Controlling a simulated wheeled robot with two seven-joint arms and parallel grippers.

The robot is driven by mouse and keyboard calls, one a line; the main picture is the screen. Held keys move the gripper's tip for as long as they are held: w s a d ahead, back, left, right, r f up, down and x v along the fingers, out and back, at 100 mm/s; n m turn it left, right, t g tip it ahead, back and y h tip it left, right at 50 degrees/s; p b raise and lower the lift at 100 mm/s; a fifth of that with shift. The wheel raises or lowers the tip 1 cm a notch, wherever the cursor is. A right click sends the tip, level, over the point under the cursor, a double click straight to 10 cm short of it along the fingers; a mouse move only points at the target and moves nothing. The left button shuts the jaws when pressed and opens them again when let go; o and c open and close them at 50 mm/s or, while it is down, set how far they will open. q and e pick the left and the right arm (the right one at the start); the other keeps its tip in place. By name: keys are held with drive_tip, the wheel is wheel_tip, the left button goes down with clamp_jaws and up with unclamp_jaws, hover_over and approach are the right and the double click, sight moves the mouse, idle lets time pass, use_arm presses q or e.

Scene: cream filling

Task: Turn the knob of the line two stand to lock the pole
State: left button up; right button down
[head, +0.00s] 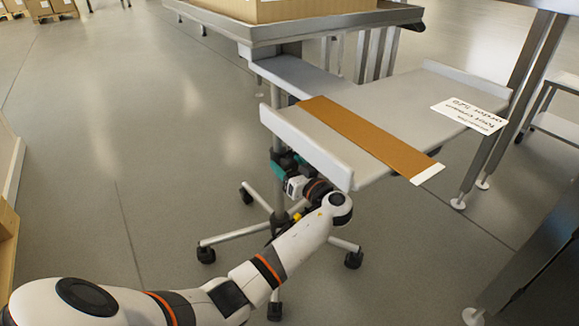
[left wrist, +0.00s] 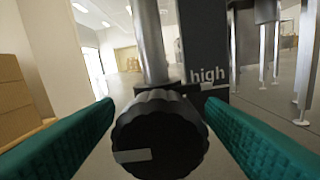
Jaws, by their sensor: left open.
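The black ribbed knob (left wrist: 160,138) is low in the middle of the left wrist view, with a light grey mark on its face. The steel pole (left wrist: 150,45) rises behind it. My left gripper (head: 285,163) is under the stand's grey tray (head: 365,115) in the head view. In the left wrist view its two teal fingers are open, one on each side of the knob, with visible gaps. In the head view the knob is hidden. The stand has a wheeled base (head: 225,238). My right gripper is not in view.
A brown strip (head: 370,140) and a white label (head: 468,114) lie on the tray. A steel table with a cardboard box (head: 270,10) stands behind. A dark panel marked "high" (left wrist: 205,75) is beside the pole. Open floor (head: 130,120) lies to the left.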

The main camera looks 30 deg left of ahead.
use_arm(q)
drive_tip(key=shift+c, duration=0.4)
drive_tip(key=c, duration=0.9)
